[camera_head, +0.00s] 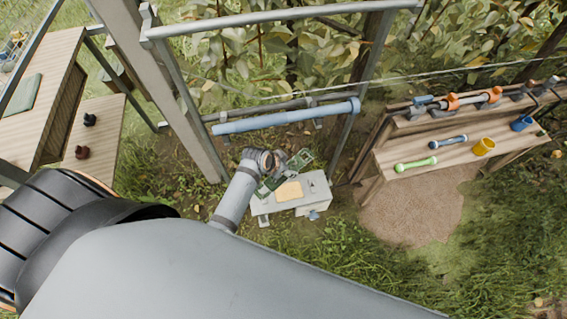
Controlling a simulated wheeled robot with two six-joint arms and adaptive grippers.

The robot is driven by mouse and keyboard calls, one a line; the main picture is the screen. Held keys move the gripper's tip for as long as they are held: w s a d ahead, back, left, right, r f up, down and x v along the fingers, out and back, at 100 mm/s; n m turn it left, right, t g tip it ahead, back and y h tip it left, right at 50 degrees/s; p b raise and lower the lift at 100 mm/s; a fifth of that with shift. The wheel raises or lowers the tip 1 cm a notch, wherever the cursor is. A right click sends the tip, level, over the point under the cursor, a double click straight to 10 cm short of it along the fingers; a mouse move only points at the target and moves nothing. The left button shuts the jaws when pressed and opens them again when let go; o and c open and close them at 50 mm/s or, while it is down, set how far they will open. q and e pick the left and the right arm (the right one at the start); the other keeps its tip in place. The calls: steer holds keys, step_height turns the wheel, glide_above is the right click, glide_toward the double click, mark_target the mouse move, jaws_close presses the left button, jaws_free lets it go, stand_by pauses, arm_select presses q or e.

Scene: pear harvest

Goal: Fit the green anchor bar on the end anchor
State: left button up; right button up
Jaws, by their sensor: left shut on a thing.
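My left gripper (281,172) is at the end of a grey forearm in the centre and is shut on a dark green piece (301,158). The piece shows on both sides of the gripper, slanting over a small white table; I cannot tell for certain that it is the green anchor bar. A bright green bar with round ends (415,164) lies on the wooden bench at right, well apart from the gripper. A blue bar (285,117) spans the grey frame behind the gripper. I cannot make out which part is the end anchor. My right gripper is not in view.
The small white table (262,206) carries a tan sheet (289,191). The wooden bench (385,158) holds a dark blue bar (448,142), a yellow cup (484,146) and a blue cup (522,123). Grey posts (181,95) and a wire stand behind. Open grass lies right of centre.

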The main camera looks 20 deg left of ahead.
arm_select(q)
steer(key=f+m, duration=0.1)
steer(key=d+f+m+g+h, duration=0.1)
steer(key=m, duration=0.1)
steer(key=d+f+m+h, duration=0.1)
steer(key=m, duration=0.1)
steer(key=shift+w+d+f+g+p, duration=0.1)
steer(key=shift+w+f+g+p, duration=0.05)
steer(key=shift+f+g+p, duration=0.2)
steer(key=shift+d+f+m+g, duration=0.1)
steer(key=shift+f+m+g, duration=0.2)
steer(key=shift+m, duration=0.2)
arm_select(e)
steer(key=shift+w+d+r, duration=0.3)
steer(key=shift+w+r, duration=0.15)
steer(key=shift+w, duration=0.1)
arm_select(q)
steer(key=shift+f, duration=0.1)
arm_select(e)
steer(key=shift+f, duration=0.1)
